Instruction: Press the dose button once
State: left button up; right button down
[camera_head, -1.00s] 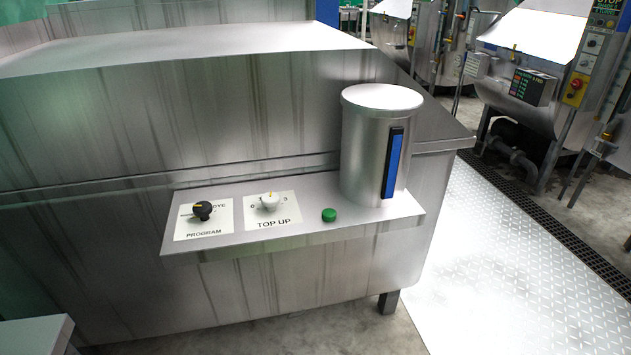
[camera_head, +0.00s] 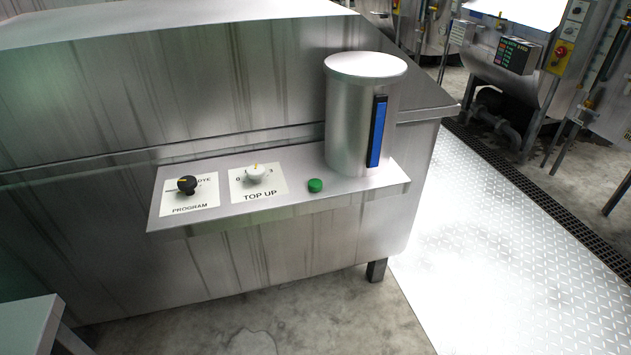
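A small round green button (camera_head: 315,185) sits on a metal shelf (camera_head: 280,212) fixed to the front of a large steel machine. To its left is a white knob (camera_head: 256,173) on a plate marked TOP UP. Further left is a black knob (camera_head: 187,185) on a plate marked PROGRAM. A steel cylinder (camera_head: 345,120) with a lid and a blue level strip (camera_head: 377,132) stands behind and right of the green button. Neither of my grippers shows in the head view.
A pale flat-topped surface (camera_head: 28,325) stands at the lower left. Bare concrete floor (camera_head: 250,330) lies in front of the machine. A bright tread-plate walkway (camera_head: 480,230) and a dark drain grate (camera_head: 545,195) run along the right. Other machines stand at the back right.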

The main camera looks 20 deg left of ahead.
aim_at(314, 184)
jog(key=i+l+u, duration=0.95)
jog(key=l+u, duration=0.15)
jog(key=l, duration=0.3)
